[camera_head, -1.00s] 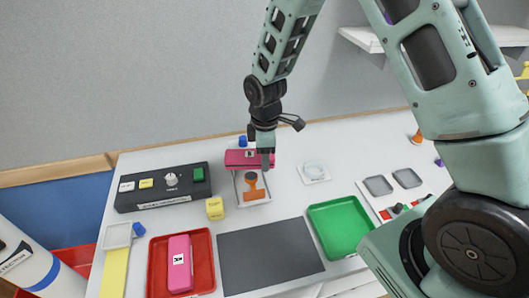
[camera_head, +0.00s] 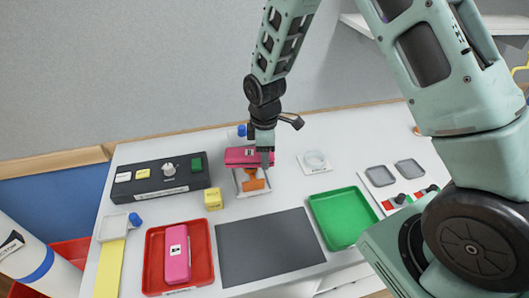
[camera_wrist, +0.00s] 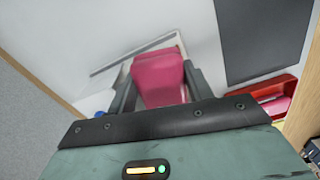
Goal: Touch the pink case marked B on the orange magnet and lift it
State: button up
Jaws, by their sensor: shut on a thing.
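A pink case (camera_head: 240,156) with a small pale label is at the back of the table, behind the orange magnet (camera_head: 252,183). The label's letter is too small to read. The orange magnet sits in a pale tray-like holder (camera_head: 268,189), its top partly covered by the case. My gripper (camera_head: 265,160) comes down from above at the case's right end. In the wrist view the pink case (camera_wrist: 158,78) lies between my two fingers, and they are shut on it. The case looks close to the holder; I cannot tell how much gap is under it.
A second pink case (camera_head: 177,254) lies in a red tray (camera_head: 204,278) at the front left. A black control box (camera_head: 150,195) and a yellow block (camera_head: 213,199) stand to the left. A dark mat (camera_head: 265,247) and a green tray (camera_head: 340,216) have clear surfaces.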

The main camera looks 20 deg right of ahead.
jog(key=shift+f+b, duration=0.5)
jog(key=shift+f, duration=0.2)
dwell(0.6)
jog(key=shift+r+p, duration=0.95)
jog(key=shift+r, duration=0.35)
dwell(1.6)
jog(key=shift+r+p, duration=2.4)
jog(key=shift+r, duration=0.8)
